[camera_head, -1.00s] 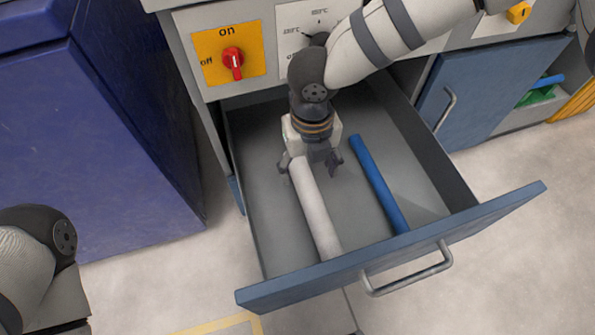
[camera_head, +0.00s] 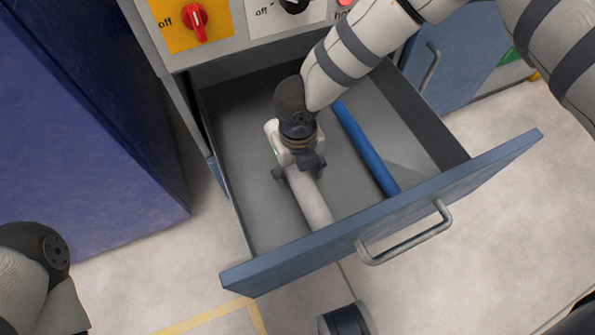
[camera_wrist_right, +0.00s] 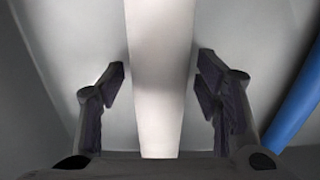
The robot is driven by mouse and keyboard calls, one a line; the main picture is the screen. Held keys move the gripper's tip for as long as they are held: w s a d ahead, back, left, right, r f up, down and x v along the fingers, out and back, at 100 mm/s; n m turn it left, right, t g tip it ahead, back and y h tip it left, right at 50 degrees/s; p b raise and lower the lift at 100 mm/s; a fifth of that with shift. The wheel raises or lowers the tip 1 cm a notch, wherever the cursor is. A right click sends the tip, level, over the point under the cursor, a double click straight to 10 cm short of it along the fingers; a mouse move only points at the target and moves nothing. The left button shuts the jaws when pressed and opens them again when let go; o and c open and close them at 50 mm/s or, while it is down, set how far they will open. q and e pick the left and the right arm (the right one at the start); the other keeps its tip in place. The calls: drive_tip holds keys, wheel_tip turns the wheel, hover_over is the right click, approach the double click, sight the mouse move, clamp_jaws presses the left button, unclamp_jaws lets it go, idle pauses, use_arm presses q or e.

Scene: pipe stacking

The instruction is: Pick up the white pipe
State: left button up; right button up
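The white pipe (camera_head: 311,203) lies lengthwise in the open drawer, left of its middle. It also shows in the right wrist view (camera_wrist_right: 160,70), running between the two fingers. My right gripper (camera_head: 301,173) is over the pipe, partly hiding it. In the right wrist view the right gripper (camera_wrist_right: 160,80) is open, with a finger on each side of the pipe and a gap on both sides. My left arm (camera_head: 35,265) shows at the lower left, but its gripper is out of view.
A blue pipe (camera_head: 365,148) lies in the same drawer to the right. The blue drawer front (camera_head: 290,267) with its handle (camera_head: 405,240) stands pulled out. A control panel with a red knob (camera_head: 194,20) is above the drawer. A dark blue cabinet (camera_head: 85,140) stands at the left.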

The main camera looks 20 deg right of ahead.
drive_tip(key=c, duration=0.9)
